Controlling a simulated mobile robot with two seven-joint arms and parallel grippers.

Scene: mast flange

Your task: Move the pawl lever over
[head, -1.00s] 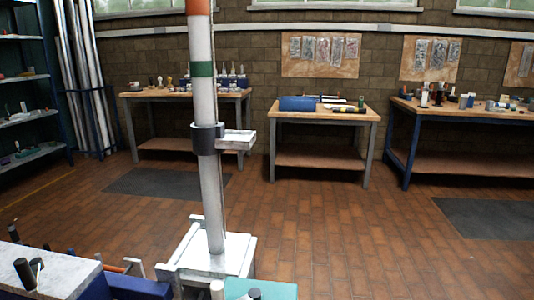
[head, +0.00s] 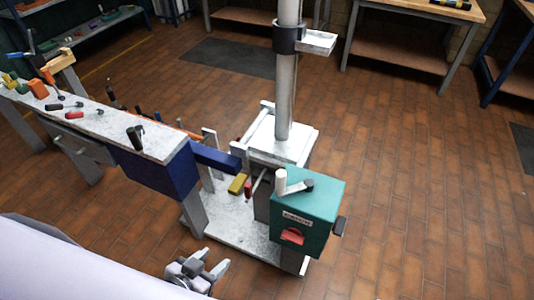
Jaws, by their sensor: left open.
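A teal winch box (head: 312,205) stands at the foot of the mast (head: 286,100). It carries a white crank (head: 282,182) with a black knob on top, a label, and a red part (head: 292,236) on its front. A dark grip (head: 340,226) sticks out at its right side. A small red-handled piece (head: 248,190) stands just left of the box. I cannot tell for certain which of these is the pawl lever. My left gripper (head: 214,258) is open and empty, low and left of the box, apart from it. My right gripper is out of view.
A long bench (head: 100,113) with tools runs at the left, with a blue block (head: 165,170) at its end. A yellow block (head: 238,184) lies between bench and winch. The white mast base (head: 295,145) is behind. The brick floor (head: 430,190) at the right is clear.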

